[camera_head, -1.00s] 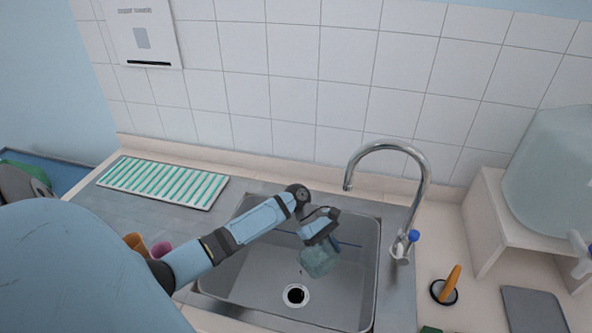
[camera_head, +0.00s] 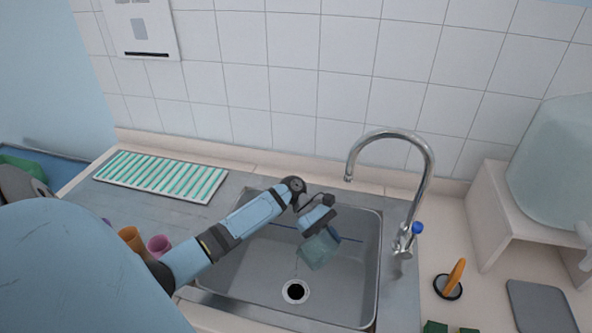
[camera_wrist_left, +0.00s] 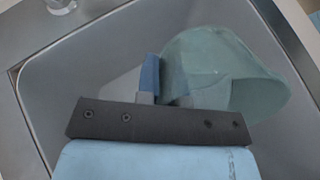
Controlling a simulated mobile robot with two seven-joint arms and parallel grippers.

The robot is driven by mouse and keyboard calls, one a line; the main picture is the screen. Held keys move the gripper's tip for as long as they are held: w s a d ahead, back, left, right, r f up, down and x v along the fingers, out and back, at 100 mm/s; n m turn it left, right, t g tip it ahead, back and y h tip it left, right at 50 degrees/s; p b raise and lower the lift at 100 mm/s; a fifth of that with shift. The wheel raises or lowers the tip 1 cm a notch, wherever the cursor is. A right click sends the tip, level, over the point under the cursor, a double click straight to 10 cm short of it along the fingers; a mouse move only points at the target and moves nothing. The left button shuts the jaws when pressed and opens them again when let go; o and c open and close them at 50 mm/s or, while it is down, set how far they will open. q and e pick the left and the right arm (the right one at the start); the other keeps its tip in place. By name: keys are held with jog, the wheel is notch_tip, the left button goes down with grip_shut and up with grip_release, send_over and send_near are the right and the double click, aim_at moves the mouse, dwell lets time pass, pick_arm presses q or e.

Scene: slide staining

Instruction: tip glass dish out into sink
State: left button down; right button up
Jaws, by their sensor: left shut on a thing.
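The glass dish (camera_head: 320,250) is a greenish see-through vessel, held tilted over the sink (camera_head: 250,272). My left gripper (camera_head: 312,236) is shut on the dish's wall, and the dish hangs from it inside the basin's outline. In the left wrist view the dish (camera_wrist_left: 222,75) lies beyond the fingers (camera_wrist_left: 165,88), one of them blue. A thin streak shows below the dish, above the drain (camera_head: 295,291). I cannot tell whether any liquid is left in the dish. My right gripper does not show.
A chrome tap (camera_head: 425,185) stands at the sink's back right. A ribbed white and green rack (camera_head: 160,177) lies on the left drainer. Orange and pink cups (camera_head: 158,246) stand by my left arm. A large water container (camera_head: 555,165) sits on a stand at right.

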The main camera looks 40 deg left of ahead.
pick_arm(q)
jog(key=shift+a+r+h+b, duration=0.1)
jog(key=shift+h+b, duration=0.2)
jog(key=shift+b, duration=0.2)
jog(key=shift+r+p, duration=0.15)
jog(key=shift+p, duration=0.15)
jog(key=shift+a+r+h+p, duration=0.35)
jog(key=shift+h+p, duration=0.25)
jog(key=shift+h, duration=0.2)
jog(key=shift+a+r+h, duration=0.2)
jog(key=shift+a+h, duration=0.3)
jog(key=shift+a+r+h+p, duration=0.15)
jog(key=shift+a+h+p, duration=0.15)
jog(key=shift+a+r+h, duration=0.1)
jog(key=shift+a+h, duration=0.15)
jog(key=shift+h, duration=0.15)
jog(key=shift+s+a+r+h, duration=0.1)
jog(key=shift+a+r+h, duration=0.1)
jog(key=shift+h, duration=0.2)
